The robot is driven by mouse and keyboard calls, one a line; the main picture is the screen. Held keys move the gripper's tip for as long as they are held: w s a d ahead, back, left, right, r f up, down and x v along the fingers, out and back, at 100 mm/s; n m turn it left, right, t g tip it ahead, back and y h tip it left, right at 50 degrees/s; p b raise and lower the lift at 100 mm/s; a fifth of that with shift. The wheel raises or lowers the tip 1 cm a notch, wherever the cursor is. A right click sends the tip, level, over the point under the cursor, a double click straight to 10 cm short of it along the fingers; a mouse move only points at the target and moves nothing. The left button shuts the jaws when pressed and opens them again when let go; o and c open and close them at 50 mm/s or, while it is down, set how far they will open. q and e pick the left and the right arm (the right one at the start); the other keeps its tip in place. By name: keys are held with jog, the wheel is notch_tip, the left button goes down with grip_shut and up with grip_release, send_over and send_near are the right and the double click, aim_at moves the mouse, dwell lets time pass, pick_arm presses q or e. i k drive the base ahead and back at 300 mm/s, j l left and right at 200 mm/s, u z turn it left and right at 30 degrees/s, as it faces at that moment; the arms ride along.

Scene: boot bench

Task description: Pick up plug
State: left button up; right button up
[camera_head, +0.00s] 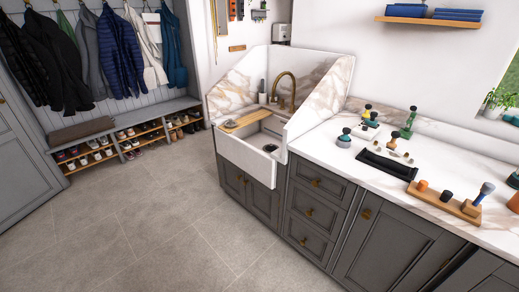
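I cannot tell for certain which object is the plug. A dark round piece (270,148) lies in the white sink (247,160); it may be a plug or the drain. Several dark and green knobbed pieces (408,122) stand farther back. Neither my left nor my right gripper shows in the head view.
A black tray (388,164) lies on the counter between the sink and the wooden board. A brass tap (285,88) rises behind the sink. Grey cabinets (312,210) stand below the counter. A shoe bench (130,135) is at the left; the tiled floor (150,230) is clear.

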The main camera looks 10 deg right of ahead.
aim_at(271, 148)
jog(key=i+j+z, duration=0.1)
jog(key=i, duration=0.85)
jog(key=i+j+z, duration=0.1)
jog(key=i+z, duration=0.15)
jog(key=i, duration=0.2)
jog(key=i+j+z, duration=0.25)
jog(key=i, duration=0.2)
jog(key=i+j+z, duration=0.25)
jog(key=i, duration=0.2)
